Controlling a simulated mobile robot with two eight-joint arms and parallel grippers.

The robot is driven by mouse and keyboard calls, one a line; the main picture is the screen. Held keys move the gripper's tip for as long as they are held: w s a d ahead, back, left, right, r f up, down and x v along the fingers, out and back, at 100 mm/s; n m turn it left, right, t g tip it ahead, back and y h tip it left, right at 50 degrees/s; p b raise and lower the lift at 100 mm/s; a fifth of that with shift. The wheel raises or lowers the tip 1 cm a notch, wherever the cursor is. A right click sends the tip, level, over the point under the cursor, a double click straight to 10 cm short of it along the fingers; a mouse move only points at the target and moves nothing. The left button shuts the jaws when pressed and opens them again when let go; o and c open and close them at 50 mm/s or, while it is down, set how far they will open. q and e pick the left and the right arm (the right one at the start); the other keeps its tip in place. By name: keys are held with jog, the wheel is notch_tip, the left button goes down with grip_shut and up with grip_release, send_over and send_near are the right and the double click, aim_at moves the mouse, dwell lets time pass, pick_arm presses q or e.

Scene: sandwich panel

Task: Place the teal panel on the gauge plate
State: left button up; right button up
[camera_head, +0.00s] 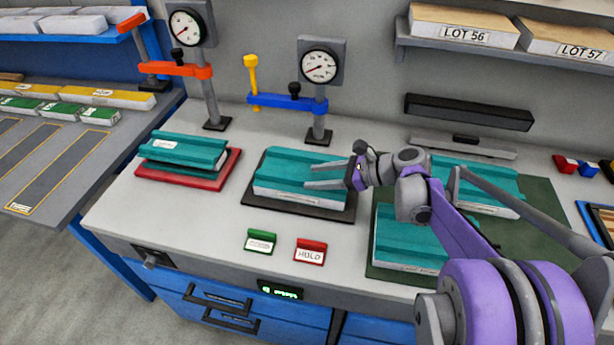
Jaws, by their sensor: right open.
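A teal panel (282,170) with a pale labelled edge lies on a dark plate (345,211) below the right-hand dial gauge (319,67). My right gripper (309,176) is open, with its two fingers reaching leftward over this panel's right part; I cannot tell whether they touch it. Another teal panel (185,149) lies on a red plate (232,168) below the left-hand dial gauge (186,28). Two more teal panels, one in front (400,242) and one behind (490,181), lie on a green mat (545,205), partly hidden by my right arm. My left gripper is not in view.
Green (261,241) and red (310,251) label stands sit at the bench's front. A blue clamp arm (288,102) and an orange one (178,69) stick out from the gauge posts. A shelf (470,49) with boxes hangs at upper right. The front left bench top is clear.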

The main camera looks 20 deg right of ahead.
jog(key=v, duration=0.8)
jog(key=shift+s+d+r, duration=0.1)
jog(key=shift+s+d, duration=0.05)
dwell(0.9)
